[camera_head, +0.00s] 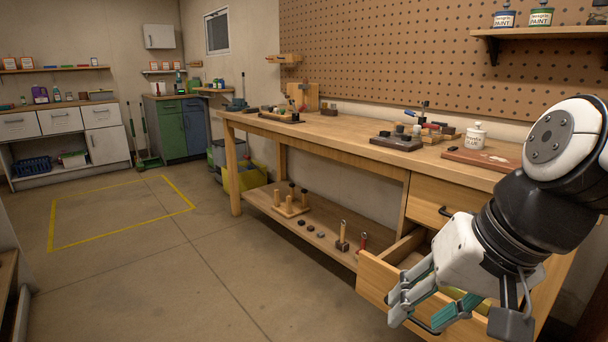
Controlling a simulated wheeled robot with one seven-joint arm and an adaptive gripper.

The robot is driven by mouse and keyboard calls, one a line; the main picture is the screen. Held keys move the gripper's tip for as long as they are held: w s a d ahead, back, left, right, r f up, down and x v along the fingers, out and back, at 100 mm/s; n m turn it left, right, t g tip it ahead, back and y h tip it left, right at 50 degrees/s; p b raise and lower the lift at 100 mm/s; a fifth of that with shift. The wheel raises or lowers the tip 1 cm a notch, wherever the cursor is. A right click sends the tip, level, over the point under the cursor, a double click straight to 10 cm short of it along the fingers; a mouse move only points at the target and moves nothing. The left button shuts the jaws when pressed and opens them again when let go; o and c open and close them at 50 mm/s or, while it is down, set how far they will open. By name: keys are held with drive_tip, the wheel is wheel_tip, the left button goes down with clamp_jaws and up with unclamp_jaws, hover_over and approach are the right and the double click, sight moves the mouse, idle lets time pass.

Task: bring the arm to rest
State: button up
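My gripper (420,312) hangs at the lower right, pointing down and to the left. Its two fingers, grey with teal pads, stand apart, and I see nothing held between them. It is in front of and over the pulled-out lower drawer (374,279) of the workbench. The drawer's dark handle shows behind the fingertips; I cannot tell whether they touch it. The arm bends down from the right edge of the view and hides part of the drawer and the bench's right end.
The wooden workbench (343,131) carries a white jar (475,137), a reddish board (481,159) and several tools. The upper drawer (446,198) is shut. A lower shelf (262,197) holds small tools. Paint cans stand on a wall shelf (545,32). The floor (200,270) at left is clear.

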drive_tip(key=s+d+f+n+g+h+b, duration=0.1)
drive_tip(key=s+d+f+g, duration=0.1)
drive_tip(key=s, duration=0.6)
drive_tip(key=s+d+f+n+g+h, duration=0.1)
drive_tip(key=s+d+f+h, duration=0.15)
drive_tip(key=s, duration=0.55)
wheel_tip(320, 180, up, 33)
drive_tip(key=t+p, duration=0.3)
drive_tip(key=p, duration=2.8)
drive_tip(key=shift+s+d, duration=0.15)
drive_tip(key=shift+s, duration=0.15)
drive_tip(key=shift+y, duration=0.25)
